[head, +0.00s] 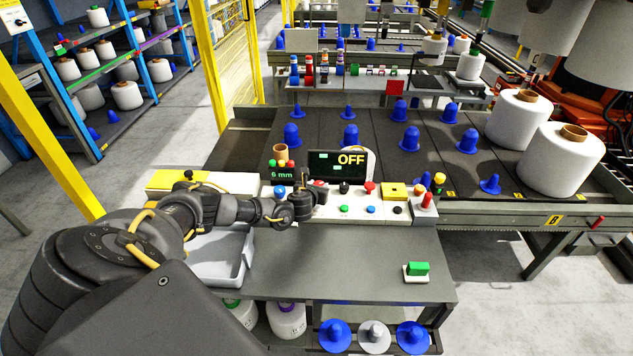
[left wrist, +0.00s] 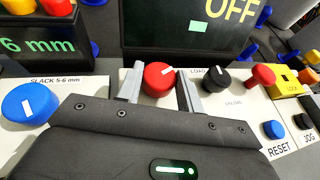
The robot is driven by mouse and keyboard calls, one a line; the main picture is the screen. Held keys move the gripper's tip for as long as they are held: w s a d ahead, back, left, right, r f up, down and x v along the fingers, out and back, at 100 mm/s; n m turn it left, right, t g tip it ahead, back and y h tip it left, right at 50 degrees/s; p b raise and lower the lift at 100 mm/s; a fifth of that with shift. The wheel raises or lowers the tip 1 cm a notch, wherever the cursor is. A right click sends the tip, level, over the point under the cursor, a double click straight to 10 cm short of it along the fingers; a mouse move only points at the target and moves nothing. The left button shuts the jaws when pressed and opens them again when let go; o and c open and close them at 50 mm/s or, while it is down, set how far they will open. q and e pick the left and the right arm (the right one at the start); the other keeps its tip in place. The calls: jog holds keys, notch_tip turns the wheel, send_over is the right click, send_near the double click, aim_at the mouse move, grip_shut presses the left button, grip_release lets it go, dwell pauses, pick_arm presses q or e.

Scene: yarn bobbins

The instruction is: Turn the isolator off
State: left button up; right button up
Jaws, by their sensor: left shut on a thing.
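The isolator appears to be a round red knob (left wrist: 158,80) with a white mark on the control panel. In the left wrist view it sits between the two grey fingers of my left gripper (left wrist: 161,90), which is shut on it. The knob's white mark slants to the upper right. In the head view my left gripper (head: 312,193) reaches over the panel, and its body mostly hides the knob. The dark display (head: 338,165) behind the panel reads OFF in yellow; it also shows in the left wrist view (left wrist: 160,40). My right gripper is not in view.
A blue knob (left wrist: 30,104) is left of the gripper. A black knob (left wrist: 215,79) and a red button (left wrist: 262,76) are on its right. A small "6 mm" display (head: 283,174) stands left of the OFF display. A white tray (head: 222,278) lies below my arm.

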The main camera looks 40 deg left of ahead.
pick_arm(q)
jog(key=n+y, duration=0.1)
jog(key=n+g+y, duration=0.1)
jog(key=n+g+y+p, duration=0.1)
jog(key=shift+w+d+n+y, duration=0.2)
jog(key=shift+d+n+y, duration=0.1)
jog(key=shift+y, duration=0.1)
jog(key=n+g+y, duration=0.2)
jog(key=shift+w+d+n+g, duration=0.1)
jog(key=shift+n+g, duration=0.2)
jog(key=shift+n, duration=0.1)
jog(key=shift+w+f+n+g+y+b, duration=0.15)
jog(key=shift+n+g+y+b, duration=0.55)
jog(key=shift+n+g, duration=0.2)
jog(key=shift+n+g+y+b, duration=0.3)
jog(key=shift+n+g+b, duration=0.4)
jog(key=shift+g, duration=0.1)
jog(key=shift+w+n+g+y+b, duration=0.15)
jog(key=shift+n+g+y+b, duration=0.15)
jog(key=shift+n+g+b, duration=0.9)
jog(key=shift+g+b, duration=0.15)
jog(key=shift+g, duration=0.05)
jog(key=shift+r, duration=0.2)
